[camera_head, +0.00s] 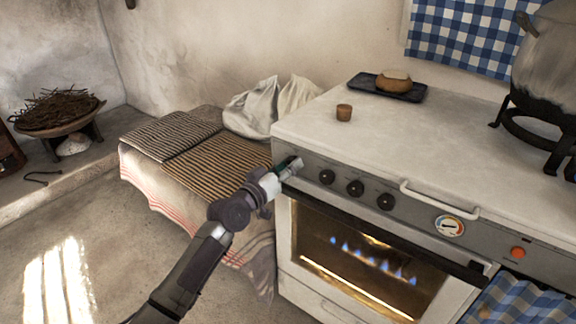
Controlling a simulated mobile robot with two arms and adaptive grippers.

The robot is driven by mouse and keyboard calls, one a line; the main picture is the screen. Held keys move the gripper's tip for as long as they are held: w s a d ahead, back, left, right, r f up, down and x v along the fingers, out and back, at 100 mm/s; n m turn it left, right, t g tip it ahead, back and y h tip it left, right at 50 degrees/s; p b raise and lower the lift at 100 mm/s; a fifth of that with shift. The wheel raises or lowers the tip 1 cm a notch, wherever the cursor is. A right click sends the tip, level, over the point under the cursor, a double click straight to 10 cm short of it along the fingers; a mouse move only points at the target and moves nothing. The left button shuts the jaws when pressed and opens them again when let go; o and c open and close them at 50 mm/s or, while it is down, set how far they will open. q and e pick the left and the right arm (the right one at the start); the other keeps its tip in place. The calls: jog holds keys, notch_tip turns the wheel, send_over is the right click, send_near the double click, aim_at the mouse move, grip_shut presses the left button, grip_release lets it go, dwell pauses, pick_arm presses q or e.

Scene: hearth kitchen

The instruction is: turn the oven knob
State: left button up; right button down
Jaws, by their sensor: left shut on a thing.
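The white oven (299,244) stands at the right, with a grey control panel along its front. Three dark round knobs show on the panel: a left one (327,177), a middle one (355,188) and a right one (386,202). My left gripper (291,167) is at the panel's left end, left of these knobs. It is shut on an oven knob there, which the fingers hide. How that knob is turned cannot be seen. Blue flames (372,261) burn behind the oven window. My right gripper is not in view.
A white handle bar (438,200), a round gauge (449,226) and an orange button (518,253) are further right on the front. A small brown cup (344,112) and a dark tray (409,94) with bread stand on top. A cloth-covered bench (172,191) is left of the oven.

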pick_arm(q)
jog(key=shift+n, duration=1.4)
jog(key=shift+n+p, duration=0.7)
jog(key=shift+n, duration=1.4)
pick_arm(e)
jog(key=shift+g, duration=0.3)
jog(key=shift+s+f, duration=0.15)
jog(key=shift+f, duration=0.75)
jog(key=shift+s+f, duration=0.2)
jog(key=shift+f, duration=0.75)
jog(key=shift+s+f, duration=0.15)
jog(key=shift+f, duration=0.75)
pick_arm(q)
jog(key=shift+f, duration=0.1)
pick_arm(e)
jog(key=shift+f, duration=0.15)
pick_arm(q)
jog(key=o, duration=1.1)
jog(key=shift+o, duration=0.2)
